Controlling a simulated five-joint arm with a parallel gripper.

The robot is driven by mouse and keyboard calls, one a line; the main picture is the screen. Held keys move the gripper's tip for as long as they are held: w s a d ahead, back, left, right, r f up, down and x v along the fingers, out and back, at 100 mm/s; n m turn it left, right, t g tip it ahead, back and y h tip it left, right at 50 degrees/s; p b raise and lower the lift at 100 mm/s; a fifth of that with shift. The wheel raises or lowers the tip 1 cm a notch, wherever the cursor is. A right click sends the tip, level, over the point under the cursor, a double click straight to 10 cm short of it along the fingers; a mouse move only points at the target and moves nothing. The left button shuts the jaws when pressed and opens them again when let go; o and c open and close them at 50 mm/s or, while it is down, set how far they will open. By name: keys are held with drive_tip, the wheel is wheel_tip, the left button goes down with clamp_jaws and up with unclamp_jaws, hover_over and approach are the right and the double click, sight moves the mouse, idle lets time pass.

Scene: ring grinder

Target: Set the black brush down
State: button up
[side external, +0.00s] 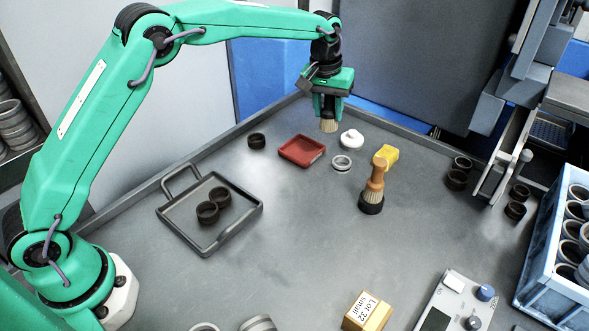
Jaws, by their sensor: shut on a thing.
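My gripper (330,106) points down above the back of the grey table (300,215). It is shut on the black brush, and its pale bristles (328,126) stick out below the fingers, pointing down. Most of the brush's handle is hidden by the fingers. The bristles appear to be above the table, but the exact height is hard to tell.
Near the brush are a red tray (302,151), a white knobbed piece (351,139), a light ring (342,163) and a yellow block (389,154). A grey tray (238,234) holds two dark rings.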

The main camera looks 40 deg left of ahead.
drive_tip(key=s+d+r+m, duration=0.2)
drive_tip(key=s+d+m, duration=0.2)
drive_tip(key=s+d, duration=1.4)
drive_tip(key=s+a+f+m+h, duration=0.1)
drive_tip(key=s+f+m, duration=0.1)
drive_tip(key=s, duration=1.1)
drive_tip(key=s+a+f+m, duration=0.1)
drive_tip(key=s+m, duration=0.2)
drive_tip(key=s, duration=1)
drive_tip(key=w+a+f, duration=0.3)
drive_tip(key=w+f, duration=0.4)
drive_tip(key=w, duration=0.4)
drive_tip(key=shift+a, duration=0.15)
drive_tip(key=shift+f, duration=0.1)
drive_tip(key=shift+f, duration=1.95)
drive_tip(key=shift+f, duration=0.1)
